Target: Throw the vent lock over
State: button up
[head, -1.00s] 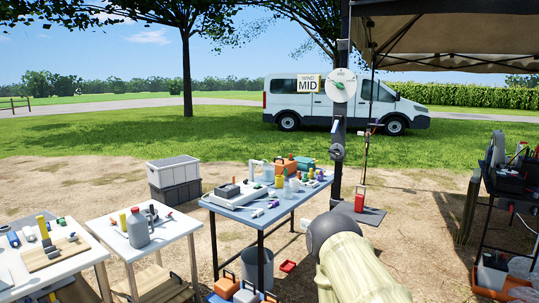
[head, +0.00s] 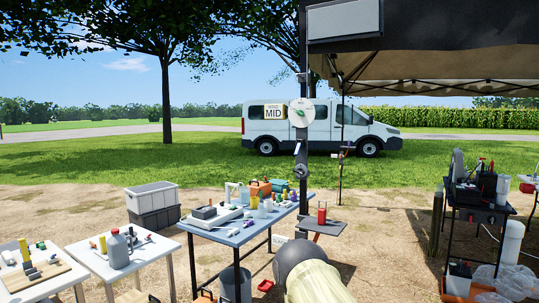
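I cannot single out the vent lock with certainty. In the head view a dark post (head: 304,142) carries a round white dial (head: 301,112) with a green mark. Below the dial a small pale lever-like part (head: 298,149) and a dark round fitting (head: 301,171) sit on the post. They are too small to tell their setting. My arm, dark and cream, rises at the bottom centre. My gripper is not in view.
A small shelf (head: 325,230) beside the post bears a red container (head: 321,212). A blue table (head: 228,238) with equipment stands left, a white table (head: 97,263) further left. A dark cart (head: 472,212) stands right. Bare ground lies between post and cart.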

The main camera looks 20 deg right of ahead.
aim_at(299, 145)
jog(key=u, duration=0.1)
jog(key=i, duration=1.45)
jog(key=z, duration=0.65)
